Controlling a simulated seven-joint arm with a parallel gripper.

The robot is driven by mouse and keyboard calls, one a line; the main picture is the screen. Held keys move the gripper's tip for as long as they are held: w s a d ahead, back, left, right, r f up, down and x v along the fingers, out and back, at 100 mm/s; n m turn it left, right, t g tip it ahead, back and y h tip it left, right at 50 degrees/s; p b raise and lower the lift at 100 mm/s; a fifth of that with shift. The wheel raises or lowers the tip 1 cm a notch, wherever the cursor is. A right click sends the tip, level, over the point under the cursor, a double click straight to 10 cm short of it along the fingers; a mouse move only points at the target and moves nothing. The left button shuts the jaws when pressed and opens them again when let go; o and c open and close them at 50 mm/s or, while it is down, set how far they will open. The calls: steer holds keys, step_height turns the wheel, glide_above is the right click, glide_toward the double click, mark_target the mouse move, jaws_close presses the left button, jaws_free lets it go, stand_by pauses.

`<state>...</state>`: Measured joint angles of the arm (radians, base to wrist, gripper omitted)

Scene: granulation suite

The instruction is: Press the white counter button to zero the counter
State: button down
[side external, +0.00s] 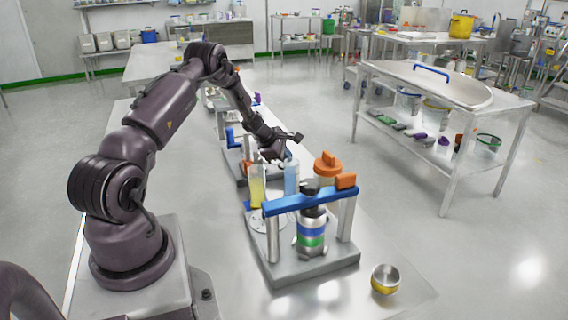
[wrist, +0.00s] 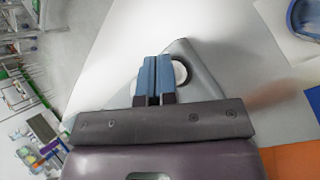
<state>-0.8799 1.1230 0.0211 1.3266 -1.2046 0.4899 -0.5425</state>
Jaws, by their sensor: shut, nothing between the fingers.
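My gripper (wrist: 155,68) is shut and empty, its two blue fingertips side by side in the wrist view. Under and beyond the fingertips is a grey, wedge-shaped housing (wrist: 205,62). A round white button (wrist: 180,73) with a dark rim sits on it, just right of the fingertips. The fingers cover its left part; I cannot tell whether they touch it. In the side view my gripper (side external: 277,155) points down over the bench behind the bottles. The button and its housing cannot be made out there.
In the side view, a yellow bottle (side external: 257,187) and a light blue bottle (side external: 291,178) stand near my gripper. In front is a stand with a blue crossbar (side external: 305,198) around a dark-topped bottle (side external: 311,232). A steel cup (side external: 385,279) stands at the bench's front right, with bare surface around it.

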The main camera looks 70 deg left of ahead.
steer(key=shift+r, duration=0.85)
steer(key=shift+r, duration=2.5)
